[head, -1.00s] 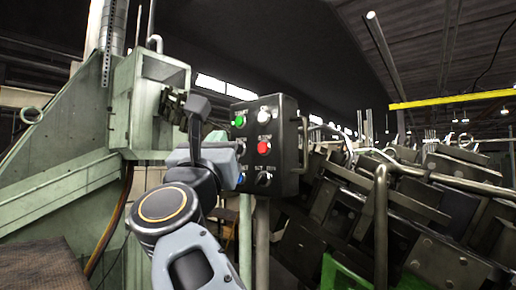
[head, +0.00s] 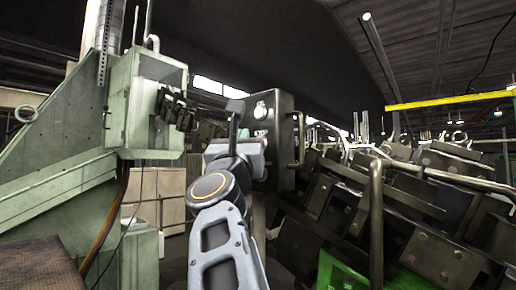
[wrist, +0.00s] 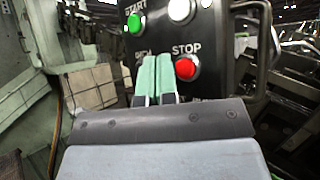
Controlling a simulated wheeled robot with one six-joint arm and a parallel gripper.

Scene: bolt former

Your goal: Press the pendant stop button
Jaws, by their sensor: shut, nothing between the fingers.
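The pendant (head: 284,150) is a dark box on a post, partly hidden by my arm in the head view. In the wrist view its face (wrist: 228,38) shows a red button (wrist: 186,68) under the label STOP. A green button (wrist: 136,23) under START and a white button (wrist: 181,9) sit above. My gripper (wrist: 156,62) is shut and empty, with pale green fingers. Its tips show just left of the red button; I cannot tell whether they touch the panel. In the head view my gripper (head: 236,108) is in front of the panel, and the red button is hidden.
A metal handle (wrist: 262,50) runs along the pendant's right side. A green machine (head: 70,160) with a box stands on the left. Dark metal blocks and bent rails (head: 400,200) crowd the right. Pale cartons (head: 160,190) stand behind on the left.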

